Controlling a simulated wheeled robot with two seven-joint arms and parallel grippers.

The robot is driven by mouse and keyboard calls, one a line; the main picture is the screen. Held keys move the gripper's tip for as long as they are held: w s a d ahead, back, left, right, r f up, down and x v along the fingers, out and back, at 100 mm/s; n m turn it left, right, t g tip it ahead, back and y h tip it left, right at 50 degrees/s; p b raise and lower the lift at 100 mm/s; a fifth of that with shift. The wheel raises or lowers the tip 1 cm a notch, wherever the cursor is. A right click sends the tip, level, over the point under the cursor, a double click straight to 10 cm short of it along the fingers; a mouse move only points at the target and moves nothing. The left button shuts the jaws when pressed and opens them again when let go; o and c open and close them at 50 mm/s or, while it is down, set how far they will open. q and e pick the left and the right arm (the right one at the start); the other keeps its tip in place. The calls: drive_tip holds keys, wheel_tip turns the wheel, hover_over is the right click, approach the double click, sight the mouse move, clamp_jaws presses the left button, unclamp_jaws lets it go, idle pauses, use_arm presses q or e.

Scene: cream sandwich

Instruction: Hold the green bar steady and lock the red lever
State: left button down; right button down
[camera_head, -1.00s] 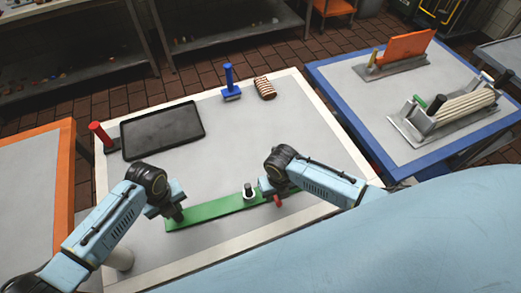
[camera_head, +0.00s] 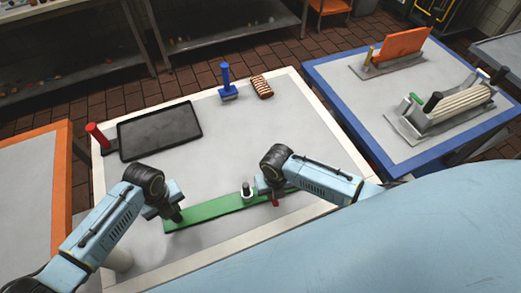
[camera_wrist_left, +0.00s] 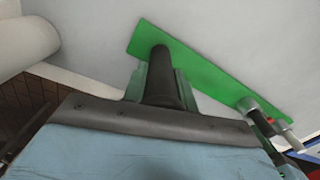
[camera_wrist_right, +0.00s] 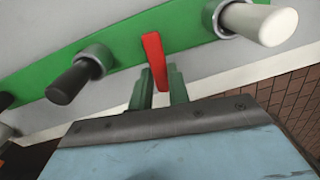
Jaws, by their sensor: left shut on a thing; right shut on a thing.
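The long green bar (camera_head: 215,207) lies along the near part of the white-edged table. It also shows in the left wrist view (camera_wrist_left: 215,75) and the right wrist view (camera_wrist_right: 125,38). My left gripper (camera_head: 179,215) is shut on a black handle (camera_wrist_left: 160,72) at the bar's left end. My right gripper (camera_head: 272,191) is shut on the red lever (camera_head: 275,201) near the bar's right end. In the right wrist view the red lever (camera_wrist_right: 154,58) stands between the fingers. A white knob (camera_wrist_right: 262,24) and a black knob (camera_wrist_right: 76,80) flank it.
A dark tray (camera_head: 160,130), a red-handled tool (camera_head: 97,136), a blue-handled tool (camera_head: 227,82) and a striped brown block (camera_head: 262,87) lie farther back on the table. A blue-edged table (camera_head: 340,110) holds two fixtures at the right. The middle is clear.

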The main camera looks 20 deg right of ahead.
drive_tip(key=m, duration=0.2)
drive_tip(key=a+m, duration=0.1)
drive_tip(key=m, duration=0.1)
drive_tip(key=shift+w, duration=0.3)
drive_tip(key=m, duration=0.3)
drive_tip(key=w+a+m, duration=0.1)
drive_tip(key=shift+m, duration=0.4)
use_arm(q)
drive_tip(key=shift+a, duration=0.1)
use_arm(e)
drive_tip(key=m, duration=0.1)
drive_tip(key=w+m, duration=0.1)
drive_tip(key=m, duration=0.3)
drive_tip(key=shift+w+a, duration=0.25)
drive_tip(key=shift+a, duration=0.1)
drive_tip(key=shift+w+m, duration=0.2)
drive_tip(key=shift+m, duration=0.55)
drive_tip(key=shift+w+m, duration=0.2)
drive_tip(key=shift+m, duration=0.55)
drive_tip(key=c, duration=1.5)
unclamp_jaws()
drive_tip(key=shift+o, duration=0.9)
drive_tip(key=shift+a, duration=0.1)
